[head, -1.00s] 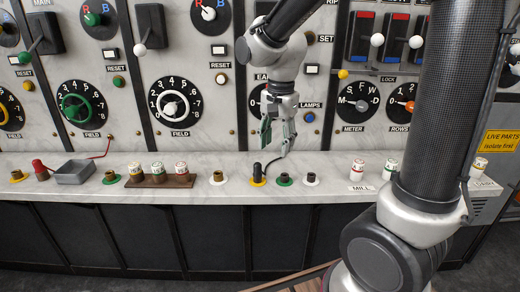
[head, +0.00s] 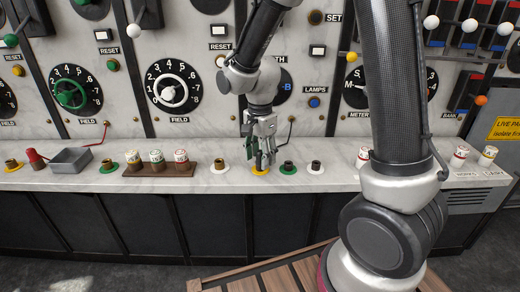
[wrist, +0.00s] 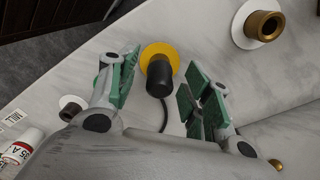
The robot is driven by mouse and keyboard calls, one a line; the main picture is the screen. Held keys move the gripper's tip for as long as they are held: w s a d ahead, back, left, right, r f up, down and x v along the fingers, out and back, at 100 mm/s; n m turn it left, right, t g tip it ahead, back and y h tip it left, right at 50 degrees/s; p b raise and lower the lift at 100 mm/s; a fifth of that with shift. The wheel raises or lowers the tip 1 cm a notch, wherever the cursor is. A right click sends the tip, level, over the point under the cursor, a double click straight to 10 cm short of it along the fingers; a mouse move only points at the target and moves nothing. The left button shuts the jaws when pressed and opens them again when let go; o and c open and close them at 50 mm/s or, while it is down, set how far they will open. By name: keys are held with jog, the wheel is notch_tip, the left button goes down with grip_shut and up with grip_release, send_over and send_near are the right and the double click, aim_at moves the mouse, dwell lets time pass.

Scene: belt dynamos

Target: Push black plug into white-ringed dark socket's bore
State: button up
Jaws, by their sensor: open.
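The black plug (wrist: 160,78) stands in the yellow-ringed socket (wrist: 157,50); its cable trails away on the bench. My gripper (wrist: 160,88) is open, its green-padded fingers on either side of the plug with gaps showing. In the head view my gripper (head: 260,160) is low over the yellow-ringed socket (head: 260,172), and its fingers partly hide the plug. The white-ringed dark socket (head: 315,166) is to the right, past a green-ringed socket (head: 288,168). In the wrist view a white ring (wrist: 68,101) shows at left, partly hidden by a finger.
A white-ringed brass socket (head: 219,167) stands left of my gripper. A brown block (head: 160,170) holds several white fuses farther left. A grey tray (head: 71,160) is beyond. The marble panel with dials rises behind. The bench between the sockets is clear.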

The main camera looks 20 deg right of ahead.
aim_at(260, 151)
jog(key=shift+c, duration=0.5)
grip_shut()
jog(key=shift+r, duration=2.3)
